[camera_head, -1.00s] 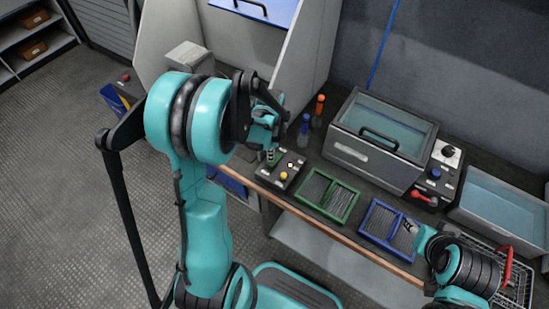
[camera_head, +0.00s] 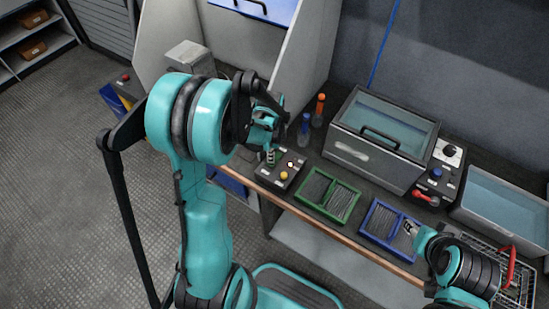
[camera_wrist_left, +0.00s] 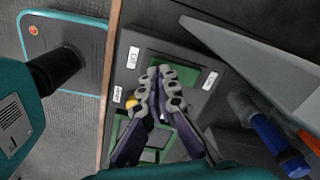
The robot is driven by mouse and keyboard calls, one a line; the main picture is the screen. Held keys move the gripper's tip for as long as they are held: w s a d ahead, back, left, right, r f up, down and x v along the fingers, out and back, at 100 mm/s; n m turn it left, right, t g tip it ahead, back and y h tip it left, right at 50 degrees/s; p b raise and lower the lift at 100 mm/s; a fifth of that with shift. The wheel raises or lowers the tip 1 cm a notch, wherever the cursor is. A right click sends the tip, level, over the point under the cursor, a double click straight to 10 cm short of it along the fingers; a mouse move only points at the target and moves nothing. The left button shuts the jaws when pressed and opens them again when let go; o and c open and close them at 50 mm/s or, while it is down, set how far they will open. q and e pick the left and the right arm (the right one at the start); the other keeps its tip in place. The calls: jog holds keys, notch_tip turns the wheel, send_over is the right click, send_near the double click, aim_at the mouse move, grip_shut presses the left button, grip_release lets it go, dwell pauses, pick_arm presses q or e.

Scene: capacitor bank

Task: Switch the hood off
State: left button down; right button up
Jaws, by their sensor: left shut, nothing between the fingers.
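A dark control box (camera_head: 276,178), taken to be the hood's switch box, stands at the left end of the bench. It has a yellow button (camera_head: 284,175) and a small bright lamp (camera_head: 290,164). My left gripper (camera_head: 270,156) points down at the back left part of the box. In the left wrist view the gripper (camera_wrist_left: 160,75) is shut and empty, with its fingertips over a green square (camera_wrist_left: 178,72) on the box. I cannot tell whether they touch it. The yellow button (camera_wrist_left: 131,102) is beside the fingers. My right gripper (camera_head: 410,228) is over the blue tray; its fingers are too small to read.
A green tray (camera_head: 329,195) and a blue tray (camera_head: 366,222) lie to the right of the box. Blue and orange bottles (camera_head: 318,108) stand behind it. A lidded bath (camera_head: 350,150) and a panel with a red lever (camera_head: 425,195) are farther right.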

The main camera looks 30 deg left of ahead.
pick_arm(q)
jog(key=shift+f+b, duration=0.45)
jog(key=shift+f, duration=0.15)
jog(key=shift+r+p, duration=2.7)
jog(key=shift+r, duration=0.9)
jog(key=s+d+r+n+t, duration=0.7)
jog(key=s+d+r+n, duration=0.3)
jog(key=r, duration=0.4)
jog(key=s+n, duration=0.1)
jog(key=n, duration=0.1)
jog(key=shift+d+n, duration=0.3)
jog(key=shift+n, duration=0.1)
